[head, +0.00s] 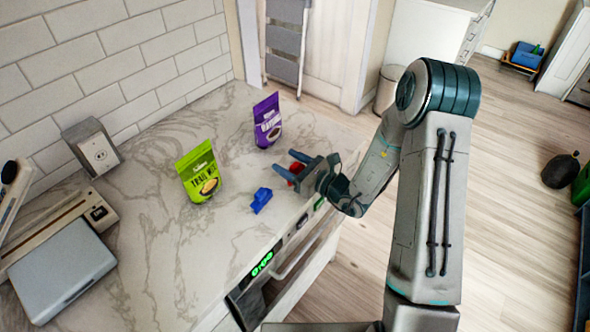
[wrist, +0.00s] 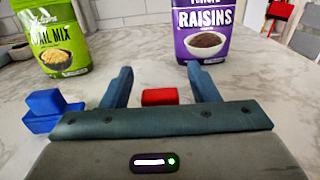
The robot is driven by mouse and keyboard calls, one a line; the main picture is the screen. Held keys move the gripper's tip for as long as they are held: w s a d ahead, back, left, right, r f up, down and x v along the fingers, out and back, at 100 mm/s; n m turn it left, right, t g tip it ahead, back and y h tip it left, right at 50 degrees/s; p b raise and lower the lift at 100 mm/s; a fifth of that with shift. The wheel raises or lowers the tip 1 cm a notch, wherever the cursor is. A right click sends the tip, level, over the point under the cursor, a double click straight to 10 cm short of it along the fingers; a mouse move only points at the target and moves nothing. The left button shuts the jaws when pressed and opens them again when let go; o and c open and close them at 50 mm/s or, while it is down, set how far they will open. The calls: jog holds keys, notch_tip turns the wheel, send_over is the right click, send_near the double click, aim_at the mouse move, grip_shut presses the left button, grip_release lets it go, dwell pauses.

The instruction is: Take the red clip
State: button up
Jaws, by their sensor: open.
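The red clip (wrist: 160,97) lies on the marble counter, and the wrist view shows it between the two open fingers of my gripper (wrist: 160,85). Gaps show on both sides of it, and its near part is hidden behind the gripper body. In the head view the red clip (head: 295,169) shows as a small red patch, partly covered by my gripper (head: 294,163). The fingers point toward the bags and sit low over the counter.
A blue clip (head: 261,200) lies left of my gripper; it also shows in the wrist view (wrist: 48,110). A green trail mix bag (head: 200,173) and a purple raisins bag (head: 268,121) stand beyond. A grey scale-like device (head: 62,275) is at far left. The counter's front edge is close.

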jog(key=c, duration=1)
jog(key=shift+c, duration=0.2)
jog(key=shift+r, duration=0.15)
